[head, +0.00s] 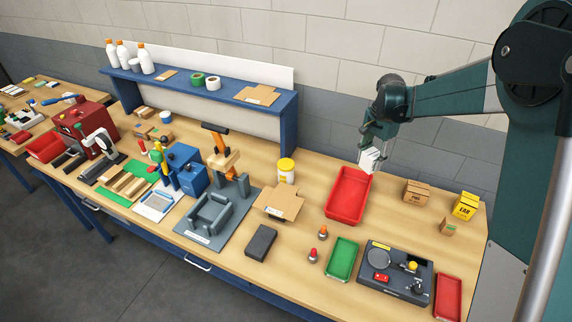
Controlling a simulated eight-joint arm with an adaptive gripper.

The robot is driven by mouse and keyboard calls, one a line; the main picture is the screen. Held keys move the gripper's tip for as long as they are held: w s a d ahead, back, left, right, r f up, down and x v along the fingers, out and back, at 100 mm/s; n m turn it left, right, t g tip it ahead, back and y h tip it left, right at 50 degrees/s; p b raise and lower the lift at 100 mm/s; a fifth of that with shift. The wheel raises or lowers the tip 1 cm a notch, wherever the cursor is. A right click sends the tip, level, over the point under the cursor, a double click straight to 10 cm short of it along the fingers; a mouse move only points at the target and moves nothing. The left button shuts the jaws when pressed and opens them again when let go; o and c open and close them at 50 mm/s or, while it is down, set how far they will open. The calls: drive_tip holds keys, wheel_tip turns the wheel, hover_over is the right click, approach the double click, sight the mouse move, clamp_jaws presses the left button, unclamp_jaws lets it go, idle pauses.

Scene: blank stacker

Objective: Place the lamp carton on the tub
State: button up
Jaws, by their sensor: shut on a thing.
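My gripper (374,145) is shut on a small white carton (370,160), likely the lamp carton; its print is too small to read. It holds the carton above the far end of an open red tray (346,199), apart from the table. A white tub with a yellow lid (286,171) stands upright on the table, left of the red tray and of my gripper. Nothing rests on its lid. The gripper's fingertips are small and partly hidden by the carton.
A brown carton (416,193), a yellow carton (465,206) and a small brown box (449,227) stand right of the red tray. A flat cardboard piece (279,202) lies in front of the tub. A blue shelf (288,112) rises behind it.

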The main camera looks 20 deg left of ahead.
drive_tip(key=s+a+r+n, duration=0.1)
drive_tip(key=a+n, duration=0.1)
drive_tip(key=a, duration=0.7)
drive_tip(key=s+a+r+n, duration=0.1)
drive_tip(key=a+r+n, duration=0.1)
drive_tip(key=a, duration=0.7)
wheel_tip(320, 180, up, 2)
drive_tip(key=n, duration=0.3)
hover_over(286, 163)
drive_tip(key=shift+s, duration=0.1)
drive_tip(key=shift+f, duration=3.1)
drive_tip(key=shift+f, duration=1.85)
drive_tip(key=shift+f, duration=0.15)
